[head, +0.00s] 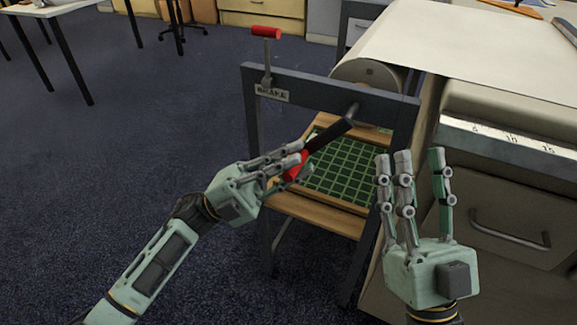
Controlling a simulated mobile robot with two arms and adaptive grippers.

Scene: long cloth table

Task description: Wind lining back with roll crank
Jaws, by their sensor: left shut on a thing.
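The roll crank (328,136) has a dark arm coming off a short shaft on the grey frame, and it slopes down to the left to a red grip (294,168). My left gripper (301,162) is shut on the red grip, its fingers hiding part of it. The end of the lining roll (367,73) shows behind the frame's top bar. The pale lining (470,40) lies over the table to the right. My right gripper (410,160) is open and empty, fingers up, in front of the table's drawers.
A brake lever (266,50) with a red handle stands upright on the frame (325,88), above a label. A wooden rack with a green grid mat (345,170) sits behind the crank. A metal ruler edge (510,138) runs along the table front. Open floor lies left.

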